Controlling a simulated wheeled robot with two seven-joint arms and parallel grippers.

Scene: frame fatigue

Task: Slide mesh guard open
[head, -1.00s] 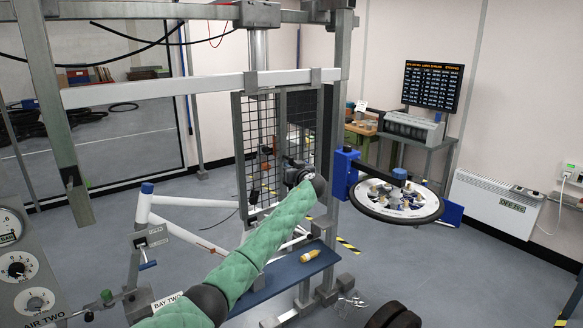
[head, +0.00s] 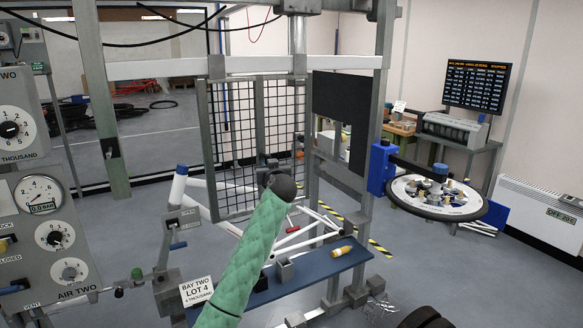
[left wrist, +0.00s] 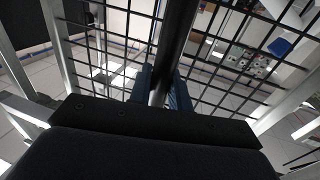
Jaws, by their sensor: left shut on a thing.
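The mesh guard (head: 232,150) is a black wire grid in a grey frame, hanging upright below the pale crossbeam in the head view. To its right is a gap showing a dark panel and the room beyond. My left gripper (head: 270,162), at the end of the green-sleeved arm, is at the guard's lower right part; its wrist hides the fingertips there. In the left wrist view, my left gripper (left wrist: 164,88) has its blue fingers shut on either side of a dark upright bar (left wrist: 178,38) in front of the mesh (left wrist: 220,70). My right gripper is not in view.
A blue bench shelf (head: 325,262) with a yellow-handled tool (head: 341,251) lies below the guard. A white tube frame (head: 226,222) stands behind my arm.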

